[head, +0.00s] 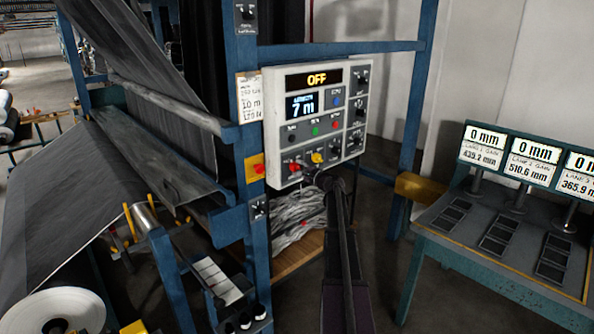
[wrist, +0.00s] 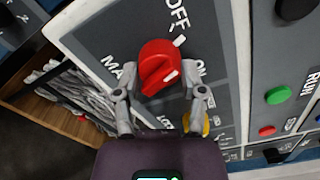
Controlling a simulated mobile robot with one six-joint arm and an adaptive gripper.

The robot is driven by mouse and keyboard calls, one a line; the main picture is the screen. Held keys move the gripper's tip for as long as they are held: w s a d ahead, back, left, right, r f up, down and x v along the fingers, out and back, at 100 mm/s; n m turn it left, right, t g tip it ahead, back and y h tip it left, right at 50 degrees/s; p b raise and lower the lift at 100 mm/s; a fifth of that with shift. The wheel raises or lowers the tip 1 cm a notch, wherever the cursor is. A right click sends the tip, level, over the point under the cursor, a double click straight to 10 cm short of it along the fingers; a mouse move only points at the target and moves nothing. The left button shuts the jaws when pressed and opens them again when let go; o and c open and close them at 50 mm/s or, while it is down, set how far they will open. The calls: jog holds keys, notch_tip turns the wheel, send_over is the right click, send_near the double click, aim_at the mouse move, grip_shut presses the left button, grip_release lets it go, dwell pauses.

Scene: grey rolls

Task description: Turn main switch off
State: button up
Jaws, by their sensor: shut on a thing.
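The main switch is a red rotary knob (wrist: 157,66) on a dark grey panel field, with "OFF" printed above it and "ON" to its right in the wrist view. Its white pointer mark sits at the knob's lower right, on the ON side. My gripper (wrist: 160,80) is shut on the knob, one finger on each side. In the head view the knob (head: 294,167) is low on the left of the control box (head: 356,148). My arm reaches up to the box there, and the fingertips are hard to make out. The box's top display (head: 317,79) reads "OFF".
A yellow button (head: 317,158) is close to the right of the knob. A green button (wrist: 278,95) and a red one (wrist: 267,130) are farther right. A blue post (head: 250,110) stands left of the box. A table (head: 500,262) with gauges stands at the right.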

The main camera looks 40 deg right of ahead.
jog(key=n, duration=0.4)
jog(key=shift+w+r+n, duration=0.1)
jog(key=shift+n, duration=0.2)
dwell(0.4)
jog(key=o, duration=1.2)
jog(key=shift+c, duration=0.2)
jog(key=shift+s, duration=0.2)
jog(key=s+d, duration=0.1)
jog(key=s, duration=1)
jog(key=shift+s, duration=0.4)
